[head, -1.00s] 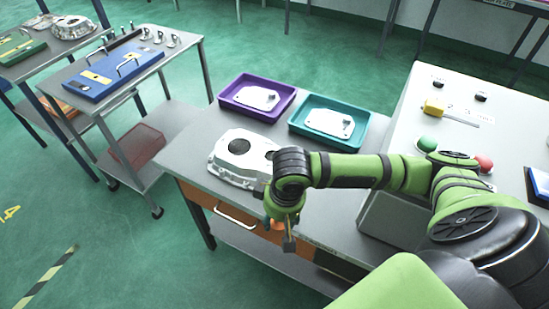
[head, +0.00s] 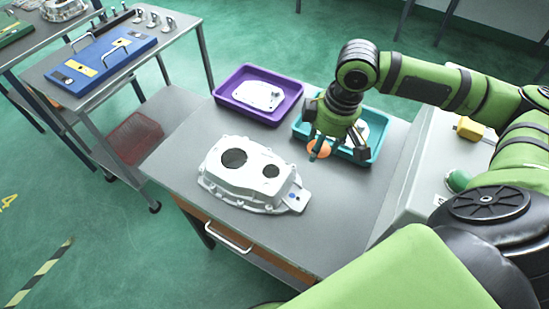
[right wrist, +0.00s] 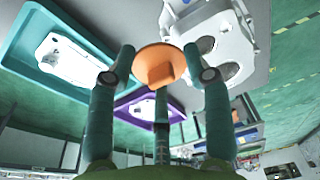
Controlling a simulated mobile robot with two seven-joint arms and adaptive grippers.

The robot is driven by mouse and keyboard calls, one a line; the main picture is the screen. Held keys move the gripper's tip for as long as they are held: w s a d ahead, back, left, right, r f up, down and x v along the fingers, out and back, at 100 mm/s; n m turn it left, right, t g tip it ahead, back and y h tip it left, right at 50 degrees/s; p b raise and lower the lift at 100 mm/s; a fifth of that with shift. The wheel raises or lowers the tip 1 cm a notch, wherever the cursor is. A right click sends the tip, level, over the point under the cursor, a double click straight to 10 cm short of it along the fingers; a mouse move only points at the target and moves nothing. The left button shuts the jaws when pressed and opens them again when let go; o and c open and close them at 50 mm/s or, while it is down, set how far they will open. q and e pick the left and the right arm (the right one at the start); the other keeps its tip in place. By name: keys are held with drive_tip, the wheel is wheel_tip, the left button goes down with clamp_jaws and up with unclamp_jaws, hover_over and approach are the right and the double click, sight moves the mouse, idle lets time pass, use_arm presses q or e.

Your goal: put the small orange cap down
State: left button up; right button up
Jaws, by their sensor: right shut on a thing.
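The small orange cap (head: 319,149) is held between the fingertips of my right gripper (head: 322,146), above the bench top near the front left of the teal tray. In the right wrist view the cap (right wrist: 158,66) shows as an orange disc with a raised block, between the fingers of the right gripper (right wrist: 160,70). The right gripper is shut on it. A large white casting (head: 250,172) with two dark round holes lies on the bench, left of and in front of the cap. It also shows in the right wrist view (right wrist: 215,30). My left gripper is not in view.
The teal tray (head: 380,140) holds a pale plate, partly hidden by my gripper. The purple tray (head: 292,112) holds another pale plate. Bare bench top (head: 345,200) lies right of the casting. A grey control box (head: 425,190) stands at the right.

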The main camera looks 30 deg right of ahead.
drive_tip(key=w+a+f, duration=0.1)
drive_tip(key=a, duration=0.1)
drive_tip(key=w+a+f+p, duration=0.1)
drive_tip(key=a, duration=0.1)
drive_tip(key=w+a+f, duration=0.1)
drive_tip(key=w+a, duration=0.1)
drive_tip(key=a, duration=0.1)
drive_tip(key=shift+f+p, duration=0.3)
drive_tip(key=shift+f, duration=0.05)
drive_tip(key=f, duration=0.2)
drive_tip(key=w+a+f+p, duration=0.1)
drive_tip(key=f, duration=0.1)
drive_tip(key=w+a+f, duration=0.1)
drive_tip(key=f, duration=0.1)
drive_tip(key=shift+w, duration=0.1)
drive_tip(key=shift+f, duration=0.3)
drive_tip(key=shift+s+a+f, duration=0.15)
drive_tip(key=shift+s+f, duration=0.4)
drive_tip(key=shift+f, duration=0.05)
drive_tip(key=shift+c, duration=0.3)
drive_tip(key=o, duration=0.5)
drive_tip(key=shift+o, duration=1.3)
drive_tip(key=shift+w+f, duration=0.2)
drive_tip(key=shift+w, duration=0.2)
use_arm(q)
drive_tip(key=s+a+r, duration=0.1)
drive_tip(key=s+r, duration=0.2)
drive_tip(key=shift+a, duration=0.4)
